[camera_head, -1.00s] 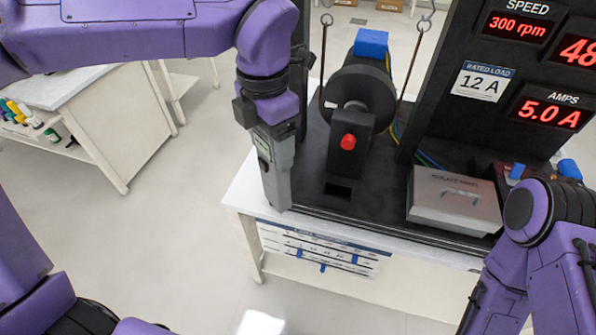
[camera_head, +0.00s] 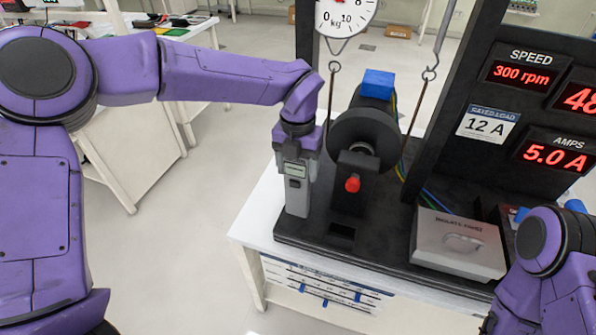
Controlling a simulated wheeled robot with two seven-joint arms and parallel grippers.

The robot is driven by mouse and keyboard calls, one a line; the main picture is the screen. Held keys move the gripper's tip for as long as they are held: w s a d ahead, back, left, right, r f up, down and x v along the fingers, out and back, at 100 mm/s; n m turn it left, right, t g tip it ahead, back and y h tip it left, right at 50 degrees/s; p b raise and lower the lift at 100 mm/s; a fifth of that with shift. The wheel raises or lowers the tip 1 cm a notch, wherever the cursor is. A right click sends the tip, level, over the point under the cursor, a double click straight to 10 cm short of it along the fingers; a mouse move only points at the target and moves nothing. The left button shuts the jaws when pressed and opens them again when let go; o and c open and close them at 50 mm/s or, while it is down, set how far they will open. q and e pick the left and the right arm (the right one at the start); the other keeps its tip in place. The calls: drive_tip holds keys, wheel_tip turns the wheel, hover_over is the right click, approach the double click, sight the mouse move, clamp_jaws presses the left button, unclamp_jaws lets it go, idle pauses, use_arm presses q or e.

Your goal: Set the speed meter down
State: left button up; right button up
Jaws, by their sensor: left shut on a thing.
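The speed meter (camera_head: 296,190) is a grey handheld device with a small display near its top. It stands upright in the head view, at the left end of the black rig base (camera_head: 340,235). Its lower end appears at or just above the base; I cannot tell whether it touches. My left gripper (camera_head: 298,152) is shut on its upper part from above, with the fingers mostly hidden by the wrist. The meter is just left of the black wheel and the red knob (camera_head: 352,184). My right arm shows at the lower right, but its gripper is out of the picture.
The black wheel (camera_head: 364,140) has a blue block (camera_head: 378,84) on top and cords with hooks beside it. A round kg dial (camera_head: 346,14) hangs above. A grey lidded box (camera_head: 458,243) sits right on the base. The display panel (camera_head: 540,110) reads 300 rpm and 5.0 A.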

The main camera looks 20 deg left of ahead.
use_arm(q)
drive_tip(key=f, duration=0.3)
drive_tip(key=shift+w+f, duration=0.3)
drive_tip(key=shift+f, duration=0.05)
drive_tip(key=shift+s, duration=0.1)
drive_tip(key=shift+f, duration=0.15)
drive_tip(key=o, duration=1.7)
drive_tip(key=shift+c, duration=0.2)
wheel_tip(320, 180, up, 12)
drive_tip(key=shift+r+b, duration=0.2)
drive_tip(key=shift+b, duration=0.3)
